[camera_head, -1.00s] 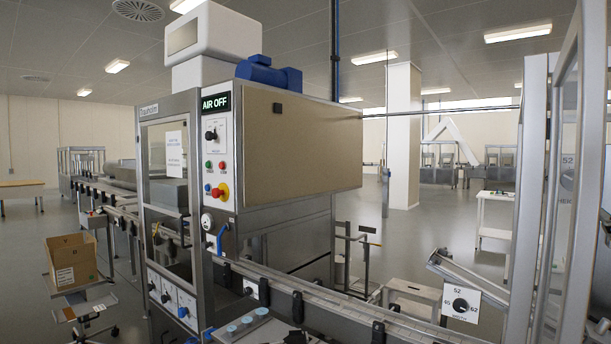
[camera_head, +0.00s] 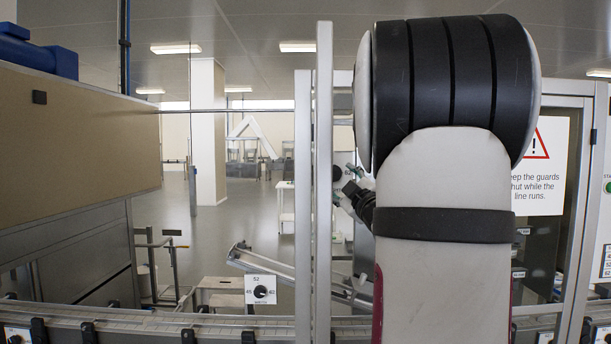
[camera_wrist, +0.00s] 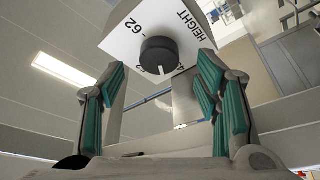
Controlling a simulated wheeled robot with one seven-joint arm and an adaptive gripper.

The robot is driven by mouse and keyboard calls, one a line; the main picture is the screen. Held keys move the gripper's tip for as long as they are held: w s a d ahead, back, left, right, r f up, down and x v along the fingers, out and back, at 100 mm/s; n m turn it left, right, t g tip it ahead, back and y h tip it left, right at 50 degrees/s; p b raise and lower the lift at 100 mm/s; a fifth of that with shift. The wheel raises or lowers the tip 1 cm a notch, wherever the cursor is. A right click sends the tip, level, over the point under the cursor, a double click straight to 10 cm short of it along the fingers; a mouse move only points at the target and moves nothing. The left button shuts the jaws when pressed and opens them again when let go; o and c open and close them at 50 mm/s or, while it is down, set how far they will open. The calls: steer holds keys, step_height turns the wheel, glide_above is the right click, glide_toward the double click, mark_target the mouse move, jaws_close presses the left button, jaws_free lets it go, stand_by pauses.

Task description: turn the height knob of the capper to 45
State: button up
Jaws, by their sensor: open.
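The height knob (camera_wrist: 158,55) is a dark round knob on a white plate (camera_wrist: 122,38) marked "62" and "HEIGHT" in the wrist view. Its white pointer mark faces down in the picture, near a partly hidden number. My gripper (camera_wrist: 160,100) is open, with its teal-padded fingers left and right below the knob. The knob is apart from both pads. In the head view, my gripper (camera_head: 352,190) is small beside a dark knob (camera_head: 337,173) behind the metal post; my arm hides much of that area.
A vertical metal guard post (camera_head: 323,180) stands just left of my gripper. A second dial plate (camera_head: 261,290) with a black knob sits lower left, above the conveyor (camera_head: 160,325). A guard panel with a warning sign (camera_head: 540,165) is at right.

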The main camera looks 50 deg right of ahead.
mark_target(335, 174)
steer(key=shift+x, duration=1.85)
steer(key=c, duration=1.2)
